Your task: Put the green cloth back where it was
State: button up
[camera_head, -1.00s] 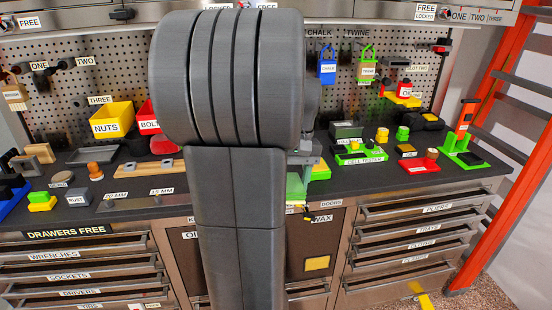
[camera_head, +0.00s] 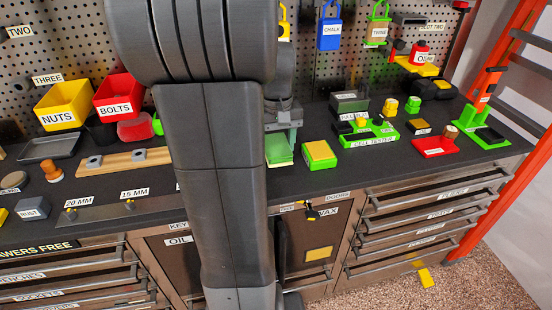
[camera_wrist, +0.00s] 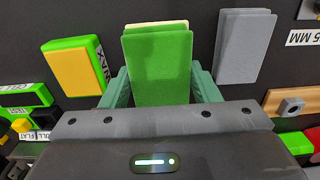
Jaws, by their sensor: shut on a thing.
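The green cloth (camera_wrist: 158,72) is a flat, folded-looking green piece between the two grey-green fingers of my gripper (camera_wrist: 162,88) in the wrist view. A pale yellow edge shows behind its far end. In the head view the cloth (camera_head: 279,152) hangs below my gripper (camera_head: 282,128), just right of my arm, over the front part of the worktop. I cannot tell whether it touches the worktop. A grey folded piece (camera_wrist: 244,46) lies to its right in the wrist view; my arm hides that spot in the head view.
A green block with a yellow top (camera_head: 320,152), marked WAX in the wrist view (camera_wrist: 76,68), lies close beside the cloth. The cell tester (camera_head: 368,139) and a red tray (camera_head: 434,147) stand further right. A wooden strip (camera_head: 122,162) lies left. Bins and pegboard are behind.

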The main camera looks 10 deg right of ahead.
aim_at(277, 169)
jog(key=shift+f, duration=2.5)
jog(key=shift+f, duration=0.1)
jog(key=o, duration=0.9)
notch_tip(277, 169, up, 12)
jog(key=shift+r+p, duration=0.15)
jog(key=shift+p, duration=0.2)
